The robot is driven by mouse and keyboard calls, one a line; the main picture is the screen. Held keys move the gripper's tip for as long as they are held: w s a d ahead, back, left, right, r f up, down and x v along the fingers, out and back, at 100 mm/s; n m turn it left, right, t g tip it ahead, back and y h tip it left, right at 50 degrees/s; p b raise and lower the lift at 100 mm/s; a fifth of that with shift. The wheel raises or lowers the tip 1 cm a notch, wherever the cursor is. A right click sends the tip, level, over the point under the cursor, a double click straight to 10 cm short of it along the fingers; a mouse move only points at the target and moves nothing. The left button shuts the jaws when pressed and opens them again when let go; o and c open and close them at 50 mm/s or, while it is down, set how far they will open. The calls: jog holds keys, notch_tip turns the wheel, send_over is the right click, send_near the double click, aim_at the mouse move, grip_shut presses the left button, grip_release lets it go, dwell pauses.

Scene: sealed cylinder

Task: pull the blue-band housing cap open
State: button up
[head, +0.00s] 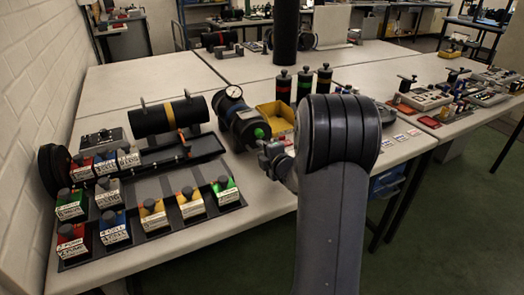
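I cannot make out a blue-banded housing or its cap in the head view; part of the bench is hidden behind my arm. A dark cylinder (240,115) with a round gauge (233,92) lies on the bench, its green-centred end (259,133) facing my arm. Another black cylinder (150,120) with an orange-yellow band lies to its left in a stand. My gripper (270,158) is just right of and below the green-centred end. The picture is too small to show whether its fingers are open or touch anything.
Several labelled blocks with dark knobs stand in a rack (150,225) at the front left. A yellow bin (275,115) and three upright banded cylinders (304,86) stand behind my gripper. Trays of parts (425,97) lie at right. The far tabletop (150,75) has clear room.

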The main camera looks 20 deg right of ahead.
jog(key=shift+w, duration=0.15)
jog(key=shift+c, duration=0.2)
grip_shut()
dwell(0.3)
